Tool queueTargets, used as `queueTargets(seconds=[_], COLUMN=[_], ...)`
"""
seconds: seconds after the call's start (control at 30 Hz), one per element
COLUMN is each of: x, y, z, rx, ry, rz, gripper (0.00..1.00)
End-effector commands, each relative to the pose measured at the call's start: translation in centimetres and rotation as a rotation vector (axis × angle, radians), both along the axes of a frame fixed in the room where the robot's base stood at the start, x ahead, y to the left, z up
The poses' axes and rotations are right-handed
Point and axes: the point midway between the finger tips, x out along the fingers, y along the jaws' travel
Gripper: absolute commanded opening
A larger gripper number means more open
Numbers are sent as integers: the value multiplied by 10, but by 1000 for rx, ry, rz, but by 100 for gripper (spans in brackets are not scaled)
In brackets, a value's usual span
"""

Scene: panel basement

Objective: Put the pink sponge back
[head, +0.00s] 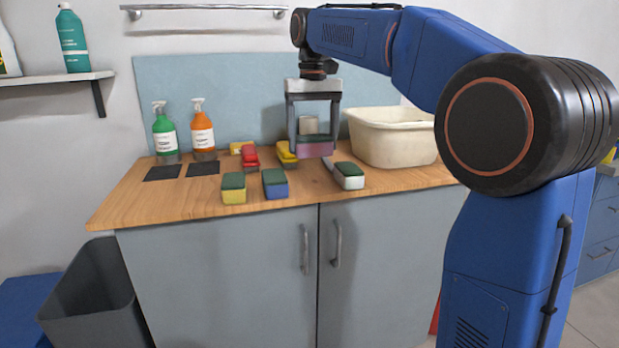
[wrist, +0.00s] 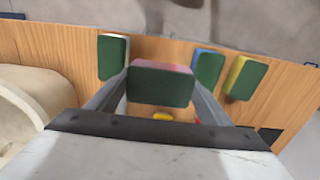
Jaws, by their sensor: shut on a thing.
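My gripper (head: 314,143) points down over the wooden counter, shut on the pink sponge (head: 315,150). The sponge has a dark green scouring side, which faces the camera in the wrist view (wrist: 161,86); a thin pink edge shows there. It appears held above the counter. A yellow sponge (head: 234,195), a blue sponge (head: 275,190) and a white sponge (head: 350,182) stand along the front edge, all with green tops. A bare gap lies between the blue sponge and the white sponge, also seen in the wrist view.
A cream basin (head: 390,140) stands right of my gripper. Red (head: 250,157) and yellow (head: 286,153) items lie behind the sponges. A green bottle (head: 164,135) and an orange bottle (head: 203,133) stand at the back left, near dark mats (head: 163,173). A grey bin (head: 93,295) stands on the floor.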

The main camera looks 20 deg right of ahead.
Motion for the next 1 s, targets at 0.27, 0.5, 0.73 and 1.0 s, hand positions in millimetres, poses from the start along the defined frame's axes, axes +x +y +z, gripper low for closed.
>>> queueTargets(seconds=[0.27, 0.5, 0.73, 1.0], x=[-1, -1, -1, 0], y=[0, 0, 0, 0], z=[-41, -57, -86, -88], rx=[0, 0, 0, 0], ry=[2, 2, 2, 1], rz=[0, 0, 0, 0], gripper=[49, 49, 49, 49])
